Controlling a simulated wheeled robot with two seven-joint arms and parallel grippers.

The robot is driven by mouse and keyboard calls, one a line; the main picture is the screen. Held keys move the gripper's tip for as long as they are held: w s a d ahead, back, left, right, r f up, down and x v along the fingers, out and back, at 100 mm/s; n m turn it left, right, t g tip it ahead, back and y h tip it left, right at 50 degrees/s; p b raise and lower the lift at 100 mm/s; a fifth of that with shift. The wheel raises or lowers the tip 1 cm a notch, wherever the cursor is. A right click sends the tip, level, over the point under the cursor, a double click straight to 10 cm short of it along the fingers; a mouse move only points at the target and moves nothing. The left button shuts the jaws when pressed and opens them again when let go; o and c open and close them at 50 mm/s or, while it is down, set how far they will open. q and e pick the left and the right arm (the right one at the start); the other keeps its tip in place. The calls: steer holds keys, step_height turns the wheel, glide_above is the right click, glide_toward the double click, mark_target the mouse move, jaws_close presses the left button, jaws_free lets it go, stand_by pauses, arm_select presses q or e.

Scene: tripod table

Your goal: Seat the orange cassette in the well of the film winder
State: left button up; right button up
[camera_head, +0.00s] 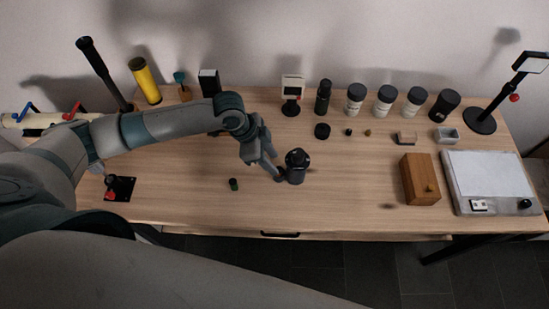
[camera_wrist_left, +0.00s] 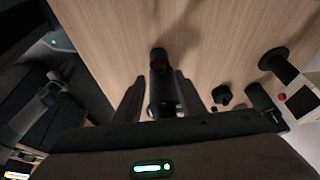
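My left gripper (camera_head: 277,172) is low over the middle of the table, beside a dark, squat device (camera_head: 296,167), possibly the film winder. In the left wrist view my left gripper (camera_wrist_left: 158,88) has its fingers apart. A dark upright body (camera_wrist_left: 158,82) shows between or just beyond them, with a small dull-red patch near its top. I cannot tell if the fingers touch it. I cannot make out an orange cassette for certain in either view; the well is too dark to see. My right gripper is out of view.
A small dark green cylinder (camera_head: 234,184) stands left of the gripper. A wooden box (camera_head: 420,180) and a light panel (camera_head: 490,174) are at the right. Several bottles, including a white one (camera_head: 385,101), line the back. The table (camera_head: 345,200) is clear between device and box.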

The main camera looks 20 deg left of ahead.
arm_select(q)
steer(key=p+v, duration=0.5)
steer(key=v, duration=0.3)
stand_by(0.4)
stand_by(0.5)
